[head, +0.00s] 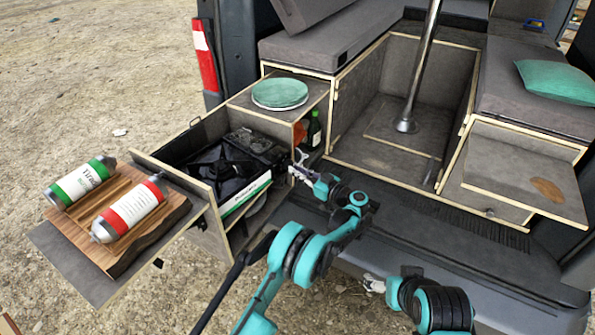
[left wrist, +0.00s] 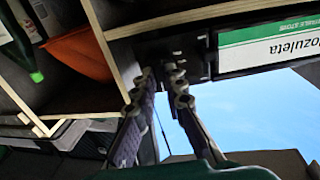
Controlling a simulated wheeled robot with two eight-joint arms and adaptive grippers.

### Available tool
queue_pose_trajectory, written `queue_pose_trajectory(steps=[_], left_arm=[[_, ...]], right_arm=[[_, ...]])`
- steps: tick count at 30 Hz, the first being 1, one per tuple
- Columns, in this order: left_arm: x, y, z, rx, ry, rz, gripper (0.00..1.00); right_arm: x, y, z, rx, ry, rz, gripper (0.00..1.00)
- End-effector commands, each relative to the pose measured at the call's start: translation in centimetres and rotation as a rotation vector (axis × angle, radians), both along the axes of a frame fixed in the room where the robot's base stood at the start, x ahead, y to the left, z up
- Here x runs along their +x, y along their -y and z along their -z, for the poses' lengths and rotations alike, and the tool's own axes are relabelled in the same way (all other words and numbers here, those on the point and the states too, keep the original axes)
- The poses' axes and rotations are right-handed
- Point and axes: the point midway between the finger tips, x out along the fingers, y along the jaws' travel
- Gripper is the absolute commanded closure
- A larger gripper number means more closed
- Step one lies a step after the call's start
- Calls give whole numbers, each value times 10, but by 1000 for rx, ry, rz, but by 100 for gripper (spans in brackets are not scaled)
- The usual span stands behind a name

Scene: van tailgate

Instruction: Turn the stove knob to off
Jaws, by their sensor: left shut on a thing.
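The black camping stove (head: 232,165) sits in the pulled-out drawer of the van kitchen, with a green and white label on its front. My left gripper (head: 300,166) is at the stove's right front end. In the left wrist view its two fingers (left wrist: 161,82) are close together against the dark end of the stove (left wrist: 190,52), next to the label (left wrist: 268,45). They are shut on the stove knob, which they mostly hide; its angle cannot be told. My right gripper (head: 373,284) is low in front of the bumper, small and partly hidden by its arm, away from the stove.
Two gas canisters (head: 130,207) lie on a wooden board (head: 150,240) at the left. Green plates (head: 280,93) rest on the counter. A dark bottle (head: 314,132) and an orange item (left wrist: 78,55) are in the compartment beside my left gripper.

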Motion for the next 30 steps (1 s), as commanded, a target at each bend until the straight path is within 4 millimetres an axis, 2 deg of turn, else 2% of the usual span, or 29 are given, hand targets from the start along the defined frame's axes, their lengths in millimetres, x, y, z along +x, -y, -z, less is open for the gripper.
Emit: queue_pose_trajectory(steps=[3, 4, 6, 17, 20, 30], left_arm=[[0, 0, 1, -2, -1, 0, 100], [0, 0, 1, -2, -1, 0, 84], [0, 0, 1, -2, -1, 0, 68], [-2, 4, 0, -1, 0, 1, 68], [-9, 14, 0, -1, 0, 2, 68], [-50, 73, 1, -1, -1, 2, 68]], right_arm=[[0, 0, 0, 0, 0, 0, 20], [0, 0, 0, 0, 0, 0, 20], [0, 0, 0, 0, 0, 0, 20], [0, 0, 0, 0, 0, 0, 20], [0, 0, 0, 0, 0, 0, 20], [0, 0, 0, 0, 0, 0, 20]])
